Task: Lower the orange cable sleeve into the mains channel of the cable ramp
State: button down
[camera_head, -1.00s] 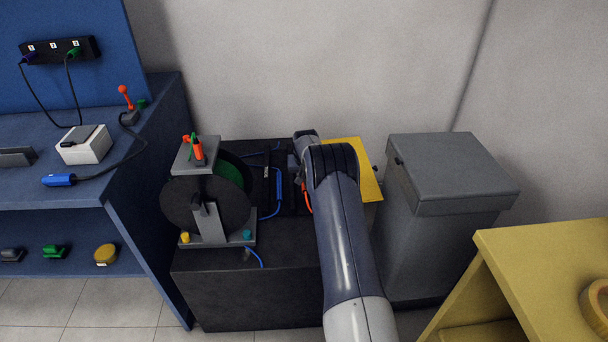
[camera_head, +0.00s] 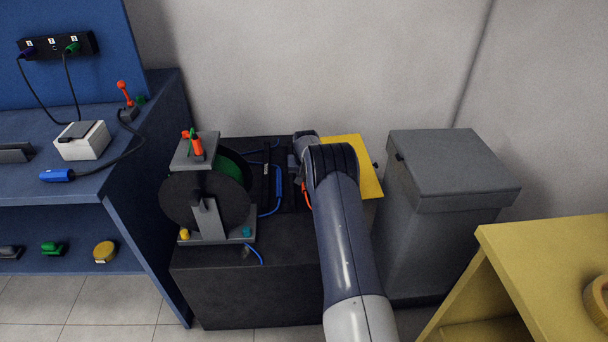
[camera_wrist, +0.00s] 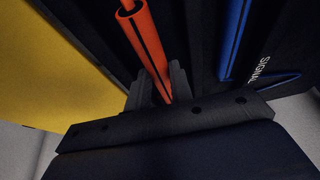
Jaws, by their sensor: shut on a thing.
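The orange cable sleeve (camera_wrist: 144,42), a slit tube with a dark line along it, is held between the fingers of my gripper (camera_wrist: 161,84) in the wrist view. In the head view only a short orange piece of the sleeve (camera_head: 306,195) shows beside my arm. The black cable ramp (camera_head: 265,190) lies on a dark box; my arm hides its right part. A blue sleeve (camera_wrist: 234,38) lies on the ramp by the white word SIGNAL (camera_wrist: 262,68). The sleeve is over the dark ramp area left of it; I cannot tell its height or whether it touches the channel.
A yellow panel (camera_head: 356,160) is right of the ramp. A cable reel (camera_head: 205,203) on a grey stand is left of it. A grey bin (camera_head: 445,180) stands right of my arm. A blue shelf (camera_head: 150,170) is at left, a yellow shelf (camera_head: 550,250) at right.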

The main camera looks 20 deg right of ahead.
jog(key=shift+f+b, duration=0.85)
jog(key=shift+f, duration=0.45)
dwell(0.4)
jog(key=c, duration=1.2)
grip_release()
jog(key=shift+o, duration=0.2)
jog(key=p+v, duration=0.2)
jog(key=v, duration=0.8)
jog(key=shift+s+r+p, duration=0.15)
jog(key=shift+r+p, duration=0.15)
jog(key=shift+r, duration=0.05)
jog(key=shift+f, duration=0.1)
jog(key=b+x, duration=0.2)
jog(key=x, duration=0.8)
jog(key=shift+w+f, duration=0.2)
jog(key=shift+r, duration=0.2)
